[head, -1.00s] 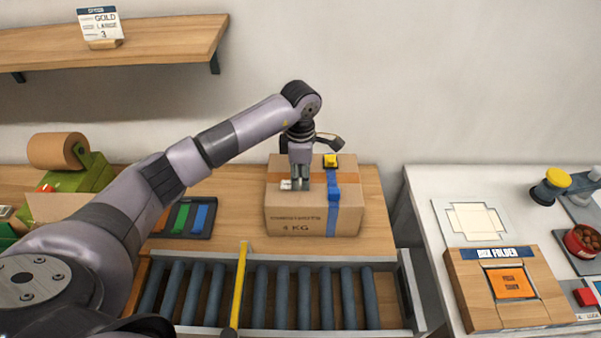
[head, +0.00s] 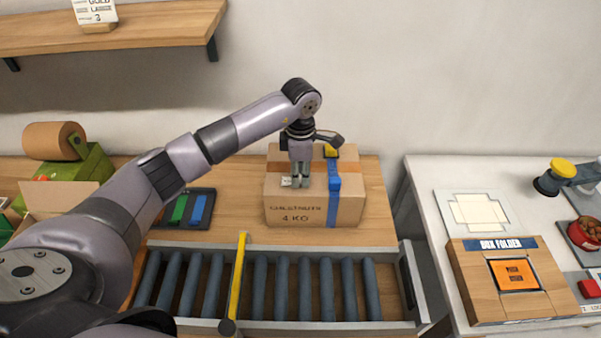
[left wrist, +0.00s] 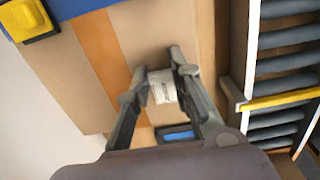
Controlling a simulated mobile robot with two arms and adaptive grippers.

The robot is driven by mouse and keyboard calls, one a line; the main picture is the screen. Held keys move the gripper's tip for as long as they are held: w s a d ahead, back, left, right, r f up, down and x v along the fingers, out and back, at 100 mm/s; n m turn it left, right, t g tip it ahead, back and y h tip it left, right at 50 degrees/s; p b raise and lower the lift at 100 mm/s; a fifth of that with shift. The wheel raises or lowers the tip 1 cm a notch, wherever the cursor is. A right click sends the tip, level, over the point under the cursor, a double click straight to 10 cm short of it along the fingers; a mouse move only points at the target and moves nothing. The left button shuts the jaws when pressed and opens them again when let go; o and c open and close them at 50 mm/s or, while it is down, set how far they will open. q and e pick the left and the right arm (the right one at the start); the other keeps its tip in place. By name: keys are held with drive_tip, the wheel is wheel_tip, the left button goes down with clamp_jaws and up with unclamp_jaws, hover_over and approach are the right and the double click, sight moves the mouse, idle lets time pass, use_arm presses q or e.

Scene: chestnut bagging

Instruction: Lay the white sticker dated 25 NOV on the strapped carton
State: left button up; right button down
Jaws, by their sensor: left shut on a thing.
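The strapped carton (head: 350,210) stands on the wooden table behind the roller conveyor, printed CHESTNUTS 4 KG. A blue strap (head: 333,208) runs over its top and front, and orange tape crosses the top. My left gripper (head: 300,184) is low over the carton's top, left of the strap. In the left wrist view, its fingers (left wrist: 159,72) are shut on the small white sticker (left wrist: 162,88). The sticker (head: 287,181) also shows beside the fingers in the head view. Its print is too small to read, and I cannot tell whether it touches the carton. My right gripper is out of view.
A yellow block (head: 330,151) sits at the carton's back by the strap. The roller conveyor (head: 190,325) with a yellow bar (head: 239,275) lies in front. A dark tray (head: 207,222) is on the left. The box folder (head: 470,285) is on the right counter.

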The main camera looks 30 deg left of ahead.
use_arm(q)
drive_tip(key=shift+d, duration=0.2)
drive_tip(key=o, duration=0.7)
drive_tip(key=shift+o, duration=0.2)
wheel_tip(320, 180, up, 7)
drive_tip(key=p, duration=0.3)
idle(0.9)
drive_tip(key=shift+f, duration=0.1)
